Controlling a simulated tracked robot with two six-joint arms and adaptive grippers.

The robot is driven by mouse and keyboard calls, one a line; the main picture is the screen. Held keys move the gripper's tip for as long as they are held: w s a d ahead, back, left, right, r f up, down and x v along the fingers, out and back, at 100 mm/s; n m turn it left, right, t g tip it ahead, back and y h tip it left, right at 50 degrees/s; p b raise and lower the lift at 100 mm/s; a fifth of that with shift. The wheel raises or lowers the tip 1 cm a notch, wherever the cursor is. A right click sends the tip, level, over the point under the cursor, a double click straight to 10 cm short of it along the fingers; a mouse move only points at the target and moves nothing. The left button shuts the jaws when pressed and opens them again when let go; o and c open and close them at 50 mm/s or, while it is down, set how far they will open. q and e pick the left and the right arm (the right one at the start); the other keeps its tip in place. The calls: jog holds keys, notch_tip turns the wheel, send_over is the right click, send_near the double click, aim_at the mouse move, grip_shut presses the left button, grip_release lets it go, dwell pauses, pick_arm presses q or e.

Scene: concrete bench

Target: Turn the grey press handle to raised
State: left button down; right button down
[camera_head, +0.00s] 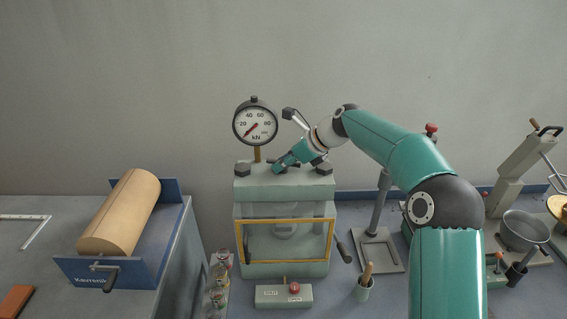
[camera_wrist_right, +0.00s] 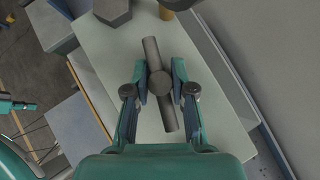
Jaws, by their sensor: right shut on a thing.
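The press (camera_head: 284,189) stands in the middle of the bench, pale grey-green with a yellow-framed clear front. Its grey handle is a round bar through a hub on top; the bar (camera_wrist_right: 152,52) shows in the right wrist view, slightly tilted from the picture's vertical. My right gripper (camera_wrist_right: 160,80) is shut on this bar at the hub, one finger on each side. In the head view the right gripper (camera_head: 278,166) reaches down onto the press top and hides most of the bar. My left gripper is not in the head view.
A control box (camera_head: 284,296) with a red button lies in front. A blue roller stand (camera_head: 112,274) is at left; a grey stand (camera_head: 377,250) and a pot (camera_head: 522,231) are at right.

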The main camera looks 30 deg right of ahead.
jog(key=shift+a, duration=0.15)
dwell(0.5)
jog(key=c, duration=0.8)
grip_release()
jog(key=shift+s+d+r, duration=0.3)
jog(key=shift+s+r, duration=0.05)
jog(key=shift+r, duration=0.1)
jog(key=v, duration=1)
jog(key=shift+s+d+r, duration=0.15)
jog(key=shift+s+r, duration=0.1)
jog(key=shift+c, duration=0.4)
